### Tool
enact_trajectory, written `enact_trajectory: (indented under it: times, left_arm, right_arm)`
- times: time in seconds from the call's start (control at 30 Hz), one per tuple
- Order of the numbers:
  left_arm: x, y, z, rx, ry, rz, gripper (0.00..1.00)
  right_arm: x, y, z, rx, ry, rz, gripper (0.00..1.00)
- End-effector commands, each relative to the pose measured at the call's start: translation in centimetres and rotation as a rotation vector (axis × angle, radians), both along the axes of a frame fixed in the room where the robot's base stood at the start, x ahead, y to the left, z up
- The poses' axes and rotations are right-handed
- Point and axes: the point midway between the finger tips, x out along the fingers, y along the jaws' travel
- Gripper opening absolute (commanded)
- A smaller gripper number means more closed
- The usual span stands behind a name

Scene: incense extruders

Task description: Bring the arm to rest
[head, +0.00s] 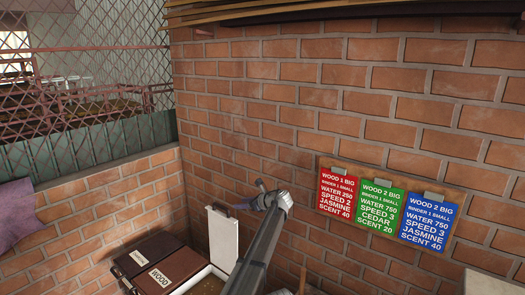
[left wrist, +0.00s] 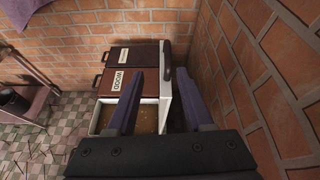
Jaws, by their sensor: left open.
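My left gripper (head: 255,196) is in the middle of the head view, at the end of a grey arm that rises from the bottom edge. It is close to the brick wall in the picture, above the storage boxes. In the left wrist view its two purple-grey fingers (left wrist: 160,76) stand apart with nothing held between them. My right gripper shows in neither view.
A box labelled WOOD (head: 158,277) stands below, its open part holding brown powder (left wrist: 148,119). A white panel (head: 222,236) stands upright beside it. Red (head: 338,195), green (head: 377,205) and blue (head: 428,221) recipe signs hang on the brick wall (head: 300,120).

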Motion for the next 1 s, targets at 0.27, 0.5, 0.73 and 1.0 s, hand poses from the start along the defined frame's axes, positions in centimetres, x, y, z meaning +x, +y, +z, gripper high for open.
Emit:
enact_trajectory:
  times: [0.27, 0.5, 0.73, 1.0]
  left_arm:
    - [-2.6, 1.8, -1.1, -0.097, -0.037, 0.063, 0.52]
    - [-7.1, 4.3, -2.8, -0.254, -0.098, 0.177, 0.52]
    - [-15.1, 7.9, -5.7, -0.515, -0.202, 0.400, 0.52]
    - [-29.9, 10.9, -10.0, -0.932, -0.378, 0.887, 0.52]
  right_arm:
    - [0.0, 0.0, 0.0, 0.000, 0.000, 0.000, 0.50]
    - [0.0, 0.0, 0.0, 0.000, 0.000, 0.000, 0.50]
    - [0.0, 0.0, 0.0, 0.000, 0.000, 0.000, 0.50]
    - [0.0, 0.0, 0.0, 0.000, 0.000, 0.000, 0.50]
